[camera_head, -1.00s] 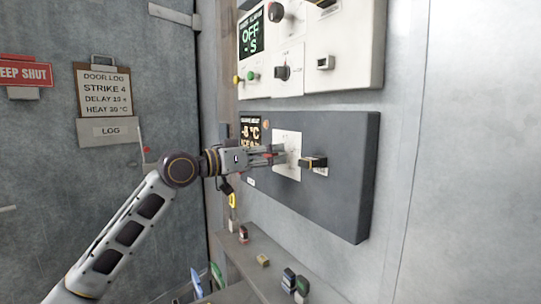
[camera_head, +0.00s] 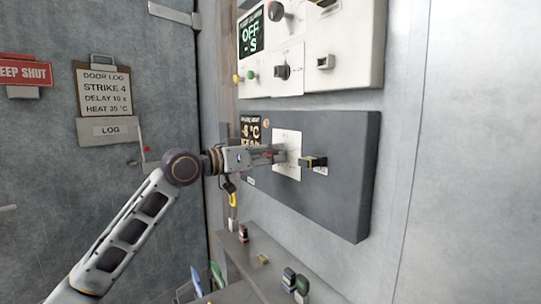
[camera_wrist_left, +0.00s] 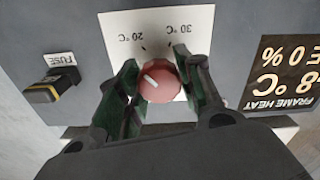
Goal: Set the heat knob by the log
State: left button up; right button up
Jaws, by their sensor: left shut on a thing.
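The door log (camera_head: 104,92) on the left wall reads STRIKE 4, a delay line and HEAT 30 °C. The heat knob (camera_wrist_left: 158,83) is round and red, on a white plate (camera_wrist_left: 120,30) marked 20 °C and 30 °C. Its white line slants to the upper left in the left wrist view, left of the 20 °C tick. My left gripper (camera_wrist_left: 160,88) is shut on the knob, one finger on each side. In the head view the left gripper (camera_head: 272,155) hides most of the knob. My right gripper is not in view.
A FRAME HEAT display (camera_wrist_left: 288,80) showing about -8 °C sits beside the plate. A black and yellow fuse (camera_head: 312,162) is close to the gripper. A white panel (camera_head: 345,50) with knobs is above. A ledge with several small items (camera_head: 263,260) is below.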

pick_arm(q)
jog(key=shift+m+p, duration=0.45)
jog(key=shift+m, duration=0.55)
jog(key=m+p, duration=0.1)
jog(key=m, duration=0.2)
jog(key=shift+m, duration=0.3)
jog(key=m, duration=0.3)
jog(key=shift+m, duration=0.3)
jog(key=m, duration=0.3)
jog(key=shift+s+m, duration=0.1)
jog(key=shift+m, duration=0.6)
jog(key=shift+d, duration=0.1)
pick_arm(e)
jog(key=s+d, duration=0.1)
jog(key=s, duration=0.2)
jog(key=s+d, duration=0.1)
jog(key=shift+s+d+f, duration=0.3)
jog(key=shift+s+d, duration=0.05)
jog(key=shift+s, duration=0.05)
pick_arm(q)
jog(key=shift+m, duration=0.3)
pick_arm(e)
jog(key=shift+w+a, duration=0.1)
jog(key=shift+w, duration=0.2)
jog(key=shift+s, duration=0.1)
